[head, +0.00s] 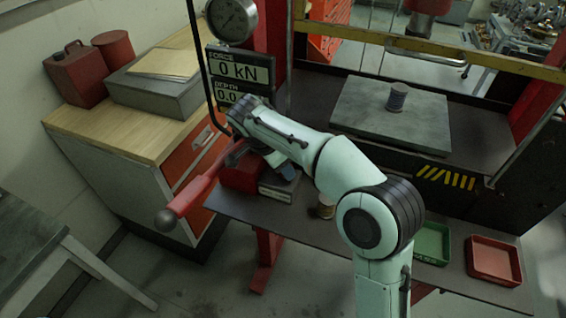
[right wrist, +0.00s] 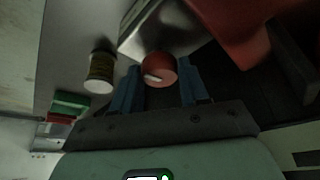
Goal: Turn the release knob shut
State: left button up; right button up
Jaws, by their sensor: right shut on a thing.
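The release knob (right wrist: 160,70) is a round red knob with a pale mark across its face. In the right wrist view it sits between the two blue fingers of my right gripper (right wrist: 158,88), which is shut on it. In the head view my right gripper (head: 286,171) reaches down beside the red pump body (head: 240,178), and my own arm hides the knob there. A red lever (head: 203,183) with a dark ball end slopes from the pump towards lower left. My left gripper is not in view.
A display (head: 240,72) reads 0 kN and depth 0.0, below a round gauge (head: 232,18). A spool-like part (head: 397,97) stands on the press plate (head: 365,125).

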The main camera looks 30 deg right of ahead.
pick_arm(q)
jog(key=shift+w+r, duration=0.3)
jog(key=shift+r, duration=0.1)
pick_arm(e)
jog(key=shift+w+r+m+g, duration=0.1)
jog(key=shift+m+g, duration=0.3)
jog(key=shift+m, duration=0.4)
jog(key=o, duration=1.1)
jog(key=shift+c, duration=0.2)
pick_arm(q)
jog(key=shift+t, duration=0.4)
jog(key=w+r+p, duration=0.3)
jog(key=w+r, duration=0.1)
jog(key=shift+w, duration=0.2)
pick_arm(e)
jog(key=v, duration=1.3)
jog(key=shift+r, duration=0.15)
